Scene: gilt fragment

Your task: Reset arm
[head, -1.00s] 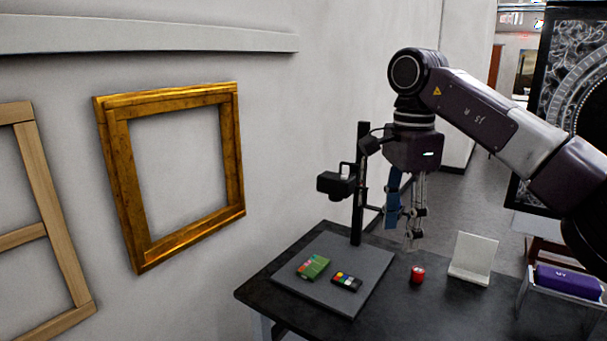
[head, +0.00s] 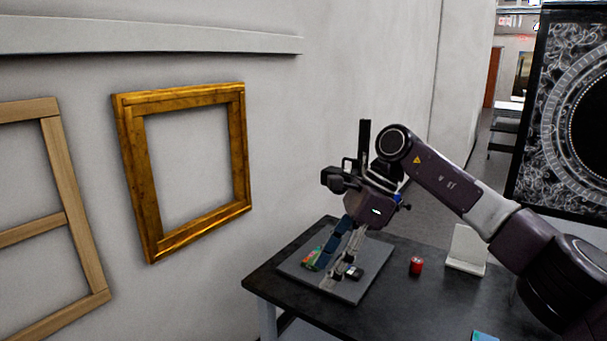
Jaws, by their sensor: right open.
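My right arm reaches in from the right over the dark table (head: 425,310). Its gripper (head: 322,276) is open and empty, fingers pointing down and left over the grey board (head: 345,291). I cannot tell whether the tips touch the board. My left gripper is not in view.
A red pot (head: 416,265) and a white stand (head: 467,250) are right of the board. A gold frame (head: 133,180) and a wooden frame (head: 70,190) are at the wall. A dark ornate panel (head: 545,130) stands right.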

